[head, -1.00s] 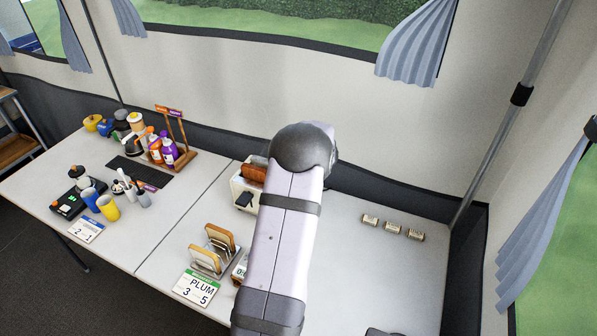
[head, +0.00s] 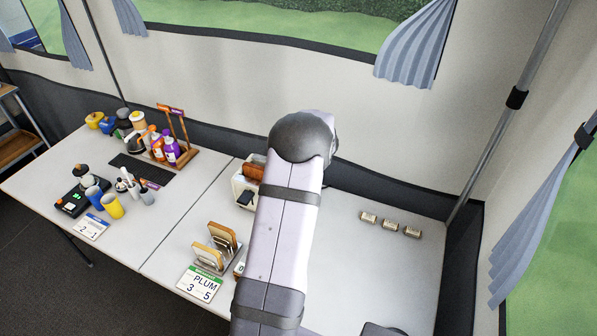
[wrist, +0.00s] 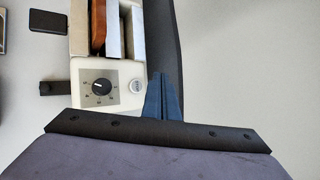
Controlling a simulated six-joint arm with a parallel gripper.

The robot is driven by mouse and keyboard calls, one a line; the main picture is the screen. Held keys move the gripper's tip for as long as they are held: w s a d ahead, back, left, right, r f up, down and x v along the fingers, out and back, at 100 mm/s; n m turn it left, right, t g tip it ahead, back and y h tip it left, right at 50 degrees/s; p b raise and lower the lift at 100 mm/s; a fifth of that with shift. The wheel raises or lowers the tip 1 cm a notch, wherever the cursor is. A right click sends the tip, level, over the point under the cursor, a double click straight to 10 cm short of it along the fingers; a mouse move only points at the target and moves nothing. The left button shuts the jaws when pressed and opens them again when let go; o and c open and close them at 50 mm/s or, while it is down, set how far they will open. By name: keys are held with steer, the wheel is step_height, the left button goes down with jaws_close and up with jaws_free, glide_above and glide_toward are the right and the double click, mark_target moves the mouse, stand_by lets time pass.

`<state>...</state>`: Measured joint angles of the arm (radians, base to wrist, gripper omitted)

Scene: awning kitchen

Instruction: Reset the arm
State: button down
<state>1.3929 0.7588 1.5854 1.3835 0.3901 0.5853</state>
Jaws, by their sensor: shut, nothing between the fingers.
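My arm rises in the middle of the head view and covers part of the table (head: 370,270). My gripper is hidden in the head view. In the wrist view my gripper (wrist: 162,95) shows with its dark blue fingers together and nothing between them. Its fingertips appear beside the right side of a white toaster (wrist: 90,72); I cannot tell how far above the table they are. The toaster has a dial, a button and brown and pale slices in its slots. It is partly hidden behind my arm in the head view (head: 241,190).
A wooden rack with boards (head: 216,248) and a PLUM card (head: 201,284) stand left of my arm. Three small labelled blocks (head: 390,224) lie at the right. Cups (head: 110,206), bottles (head: 170,150) and pots stand far left. The table's right part is largely clear.

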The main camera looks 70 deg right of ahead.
steer(key=w+a+r+n+y, duration=0.1)
steer(key=w+a+n+y, duration=0.2)
steer(key=w+a+n, duration=0.55)
steer(key=w+a+r+n+y, duration=0.1)
steer(key=w+a+n+y, duration=0.25)
steer(key=w+a, duration=0.9)
steer(key=s+a+n, duration=0.2)
steer(key=a+n, duration=0.4)
steer(key=a, duration=0.9)
steer(key=s+a+n+g+y, duration=0.1)
steer(key=s+a+n+g, duration=0.2)
steer(key=a, duration=0.5)
steer(key=s+a+n+g+y, duration=0.1)
steer(key=s+a+n, duration=0.2)
steer(key=a+n, duration=0.35)
steer(key=s+a+n+g+h, duration=0.2)
steer(key=s+a+n, duration=0.7)
steer(key=s, duration=0.2)
step_height(320, 180, down, 24)
steer(key=b, duration=2.2)
steer(key=shift+s+a+r+b, duration=0.15)
steer(key=shift+r+b, duration=0.1)
steer(key=shift+b, duration=0.1)
